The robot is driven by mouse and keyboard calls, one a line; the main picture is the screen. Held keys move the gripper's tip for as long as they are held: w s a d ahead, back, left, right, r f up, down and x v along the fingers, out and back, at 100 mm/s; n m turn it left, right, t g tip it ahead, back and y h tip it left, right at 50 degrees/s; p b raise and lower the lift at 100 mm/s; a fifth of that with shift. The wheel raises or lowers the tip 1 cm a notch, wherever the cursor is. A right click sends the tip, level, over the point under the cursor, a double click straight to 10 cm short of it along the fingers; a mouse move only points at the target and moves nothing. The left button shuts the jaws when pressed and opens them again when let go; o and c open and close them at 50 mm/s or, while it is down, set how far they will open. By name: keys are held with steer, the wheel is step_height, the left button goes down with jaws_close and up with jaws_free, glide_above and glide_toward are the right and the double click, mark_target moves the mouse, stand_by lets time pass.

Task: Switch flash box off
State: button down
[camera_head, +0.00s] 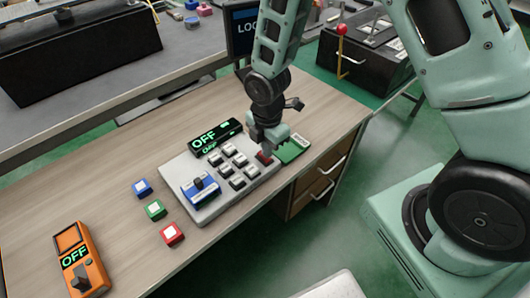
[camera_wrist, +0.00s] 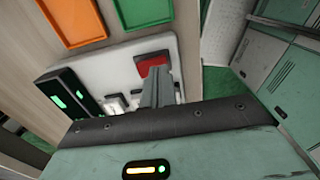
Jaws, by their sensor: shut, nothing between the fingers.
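A pale grey control panel (camera_head: 176,168) lies on the wooden desk, with several grey buttons and a blue switch block (camera_head: 200,187) bearing a dark knob. Its black display (camera_head: 215,137) reads OFF in green. A red button (camera_head: 264,158) sits at the panel's right end; it also shows in the wrist view (camera_wrist: 152,58). My gripper (camera_head: 266,150) is shut and empty, its fingertips at the red button; I cannot tell whether they touch it. An orange box (camera_head: 82,262) with a dark switch stands at the front left, its display also reading OFF. I cannot tell which is the flash box.
Small blue (camera_head: 142,187), green (camera_head: 155,209) and red (camera_head: 172,233) blocks stand left of the panel. A green plate (camera_head: 292,150) lies at its right, near the desk edge. A dark monitor (camera_head: 243,28) stands behind.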

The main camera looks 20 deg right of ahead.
step_height(320, 180, up, 6)
steer(key=p, duration=0.4)
steer(key=shift+p, duration=0.35)
steer(key=s+a+r+m, duration=0.3)
steer(key=s+r+m, duration=0.4)
steer(key=s+r, duration=0.3)
steer(key=s+a+r+m, duration=0.3)
steer(key=s+r+m, duration=0.4)
steer(key=s+r, duration=0.3)
steer(key=shift+a+r+y, duration=0.15)
steer(key=shift+y, duration=0.15)
